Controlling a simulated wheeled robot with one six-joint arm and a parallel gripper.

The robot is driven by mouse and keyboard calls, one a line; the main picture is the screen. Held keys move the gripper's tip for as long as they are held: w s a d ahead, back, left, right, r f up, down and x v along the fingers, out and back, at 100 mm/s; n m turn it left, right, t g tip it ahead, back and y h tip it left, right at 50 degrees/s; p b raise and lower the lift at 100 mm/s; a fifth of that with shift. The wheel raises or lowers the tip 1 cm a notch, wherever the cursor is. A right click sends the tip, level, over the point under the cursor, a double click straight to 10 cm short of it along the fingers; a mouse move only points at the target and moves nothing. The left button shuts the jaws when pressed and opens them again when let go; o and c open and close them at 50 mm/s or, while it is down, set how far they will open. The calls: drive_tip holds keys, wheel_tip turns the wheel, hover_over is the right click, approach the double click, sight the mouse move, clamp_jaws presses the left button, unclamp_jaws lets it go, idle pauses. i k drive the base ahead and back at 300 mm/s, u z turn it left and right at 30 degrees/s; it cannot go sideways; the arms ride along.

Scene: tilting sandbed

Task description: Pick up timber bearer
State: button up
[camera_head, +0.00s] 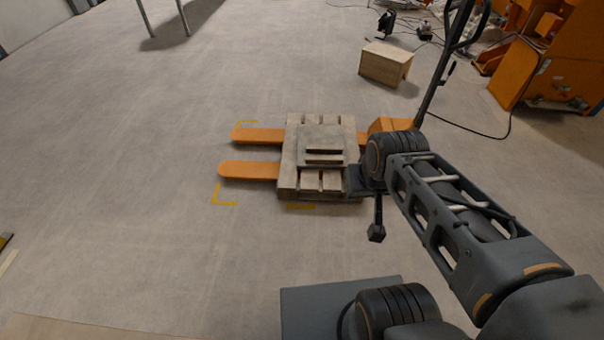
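A wooden pallet (289,168) lies on the orange forks of a pallet truck in the middle of the head view. A flat grey slab (318,136) sits on it. Two short bars with dark front edges show on the slab: a rear bar (324,152) and a front bar (323,161). They look like timber bearers, but I cannot tell which one is meant. My arm reaches in from the lower right, its dark joint beside the pallet's right edge. A small dark end piece (377,233) hangs right of the pallet; I cannot make out gripper fingers.
Orange forks (248,170) stick out left of the pallet, inside yellow floor marks (226,203). The truck's handle (434,92) rises behind my arm. A wooden box (385,63) and orange machinery (558,65) stand at upper right.

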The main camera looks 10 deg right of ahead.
sight(311, 160)
drive_tip(key=u, duration=0.3)
drive_tip(key=k, duration=0.6)
drive_tip(key=z, duration=0.8)
drive_tip(key=i, duration=0.9)
drive_tip(key=z, duration=0.75)
drive_tip(key=i, duration=1)
drive_tip(key=u, duration=0.85)
drive_tip(key=i, duration=1)
drive_tip(key=u, duration=0.85)
